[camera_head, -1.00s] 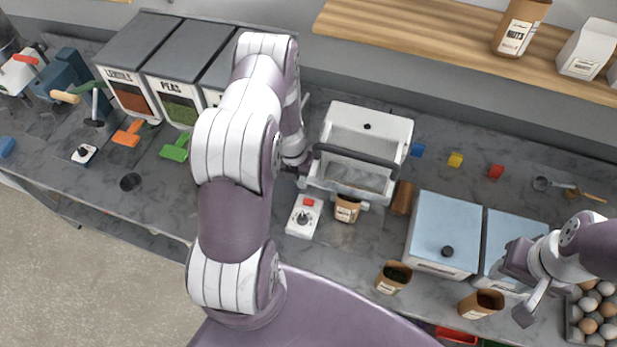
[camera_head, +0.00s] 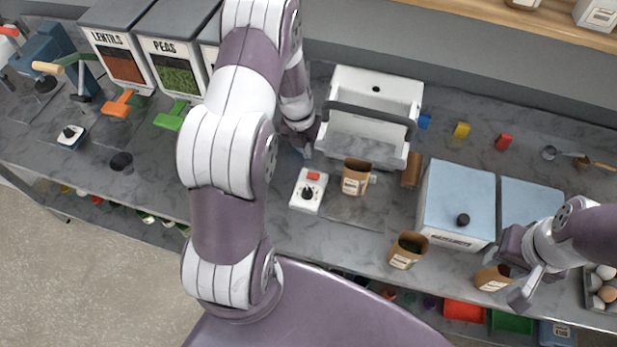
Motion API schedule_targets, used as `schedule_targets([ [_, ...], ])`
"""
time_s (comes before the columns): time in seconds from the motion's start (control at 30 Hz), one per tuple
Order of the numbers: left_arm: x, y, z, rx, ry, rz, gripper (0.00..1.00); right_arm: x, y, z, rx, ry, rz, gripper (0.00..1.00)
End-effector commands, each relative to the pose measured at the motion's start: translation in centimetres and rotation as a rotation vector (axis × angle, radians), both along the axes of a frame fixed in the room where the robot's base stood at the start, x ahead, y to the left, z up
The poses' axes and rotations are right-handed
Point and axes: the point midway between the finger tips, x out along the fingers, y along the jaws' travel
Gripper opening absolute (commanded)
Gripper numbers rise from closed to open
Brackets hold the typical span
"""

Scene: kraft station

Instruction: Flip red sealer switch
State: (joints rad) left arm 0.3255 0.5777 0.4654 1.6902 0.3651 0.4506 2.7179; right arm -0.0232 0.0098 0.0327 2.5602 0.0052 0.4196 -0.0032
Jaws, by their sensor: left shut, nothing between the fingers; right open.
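The red sealer switch (camera_head: 313,175) is a small red rocker at the top of a white control box (camera_head: 308,194), which also has a black knob. The box lies on the counter in front of the white sealer (camera_head: 375,90) with its dark bar. My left gripper (camera_head: 306,151) is shut and empty, just behind the switch and beside the sealer's left front corner. It looks apart from the switch; its fingertips are small and partly shaded. My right gripper (camera_head: 518,283) is open at the right, by a brown bag (camera_head: 492,278).
A brown labelled bag (camera_head: 355,178) stands in front of the sealer, right of the control box. Another open bag (camera_head: 407,250) stands near the counter's front edge. A blue-lidded bin (camera_head: 457,200) is to the right. Bare counter lies in front of the control box.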

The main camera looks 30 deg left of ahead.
Motion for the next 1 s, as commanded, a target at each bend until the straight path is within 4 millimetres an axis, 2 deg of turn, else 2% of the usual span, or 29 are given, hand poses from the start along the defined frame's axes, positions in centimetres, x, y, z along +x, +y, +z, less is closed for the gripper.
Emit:
schedule_targets([
  [0.23,0.0,0.0,0.1,0.000,-0.001,0.002,0.00,0.0,0.0,0.2,0.000,0.001,0.000,0.43],
  [0.37,0.1,-0.1,-0.7,0.000,0.000,0.002,0.00,0.0,0.0,0.5,0.000,0.001,0.000,0.43],
  [0.73,0.3,-1.2,-7.3,0.000,0.001,0.002,0.00,0.0,0.0,1.8,0.000,0.001,0.000,0.43],
  [1.0,0.5,-1.5,-9.7,0.000,-0.001,0.001,0.00,0.0,0.0,2.1,0.000,0.001,0.000,0.43],
])
